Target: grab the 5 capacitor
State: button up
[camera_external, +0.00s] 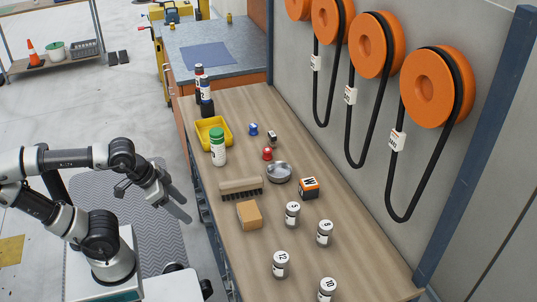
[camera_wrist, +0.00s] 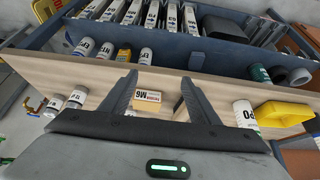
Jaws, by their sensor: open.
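Several white cylindrical capacitors with dark bands stand at the near right of the wooden workbench (camera_external: 240,285) in the external view. Others are a capacitor that seems marked 8 (camera_external: 324,233), one marked 12 (camera_external: 280,264) and one marked 10 (camera_external: 327,290). My gripper (camera_external: 188,206) is open and empty, left of the bench and apart from the capacitors. In the wrist view my open fingers (camera_wrist: 158,77) point towards the bench edge; I cannot tell the 5 capacitor there.
A cardboard box (camera_external: 249,215), a brush (camera_external: 240,186), a metal bowl (camera_external: 279,173) and an orange-and-black box (camera_external: 309,188) lie on the bench. A green-capped bottle (camera_external: 218,148) stands by the yellow tray (camera_external: 206,124). Orange reels with belts (camera_external: 430,90) hang on the right wall.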

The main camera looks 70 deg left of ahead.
jog(key=w+d+r+g+p, duration=0.2)
jog(key=w+r+p, duration=0.7)
jog(key=w+r, duration=0.4)
jog(key=g+p, duration=0.4)
jog(key=p, duration=0.5)
send_over(293, 215)
jog(key=w+a, duration=0.1)
jog(key=a, duration=0.1)
notch_tip(293, 215, down, 3)
jog(key=shift+n, duration=0.4)
notch_tip(293, 215, down, 17)
jog(key=b, duration=0.3)
jog(key=shift+f, duration=0.15)
jog(key=c, duration=1.2)
